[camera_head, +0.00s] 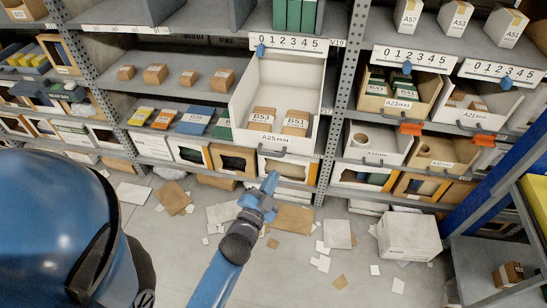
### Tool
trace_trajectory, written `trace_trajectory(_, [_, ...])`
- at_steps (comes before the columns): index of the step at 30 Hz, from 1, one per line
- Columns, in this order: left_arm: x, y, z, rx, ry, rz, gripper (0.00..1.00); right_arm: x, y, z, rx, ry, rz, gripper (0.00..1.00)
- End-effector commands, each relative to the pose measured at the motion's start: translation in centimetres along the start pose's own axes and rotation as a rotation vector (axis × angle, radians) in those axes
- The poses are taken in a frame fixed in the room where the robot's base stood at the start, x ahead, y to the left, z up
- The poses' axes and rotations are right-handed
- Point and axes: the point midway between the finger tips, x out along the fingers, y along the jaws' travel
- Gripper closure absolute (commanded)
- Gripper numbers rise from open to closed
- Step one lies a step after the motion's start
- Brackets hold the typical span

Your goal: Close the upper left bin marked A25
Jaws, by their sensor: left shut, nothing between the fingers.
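The white bin marked A25 (243,103) is pulled out of its rack shelf, with its open top showing. My left gripper (271,181) is shut and empty. In the picture it is just below the bin's front, with a visible gap between it and the handle. My right gripper is not in view.
Bins A23 (395,104) and A21 (470,117) are in the bay to the right, past a perforated upright (344,95). Papers and cardboard litter the floor. A white carton (410,238) stands at right. A blue-framed cart (490,262) is at far right.

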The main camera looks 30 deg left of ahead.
Motion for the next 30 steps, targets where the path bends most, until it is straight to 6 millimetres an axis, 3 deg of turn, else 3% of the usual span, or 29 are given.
trace_trajectory(1, [1.9, 1.5, 2.6, 0.119, -0.02, -0.013, 1.0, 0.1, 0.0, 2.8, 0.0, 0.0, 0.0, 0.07])
trace_trajectory(3, [3.8, 1.9, 4.5, 0.293, -0.066, -0.021, 1.0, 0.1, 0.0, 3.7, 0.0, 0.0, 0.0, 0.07])
trace_trajectory(7, [5.7, 1.6, 6.7, 0.557, -0.156, -0.019, 1.0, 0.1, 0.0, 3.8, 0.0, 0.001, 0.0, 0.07])
trace_trajectory(12, [5.3, 1.6, 8.9, 0.777, -0.249, 0.009, 1.0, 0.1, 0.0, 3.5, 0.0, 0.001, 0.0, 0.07])
trace_trajectory(20, [6.5, 1.1, 9.6, 0.845, -0.277, 0.013, 1.0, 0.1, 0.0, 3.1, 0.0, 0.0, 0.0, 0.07])
trace_trajectory(30, [11.9, 0.5, 10.9, 0.842, -0.274, 0.012, 1.0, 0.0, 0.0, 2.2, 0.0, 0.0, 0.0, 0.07])
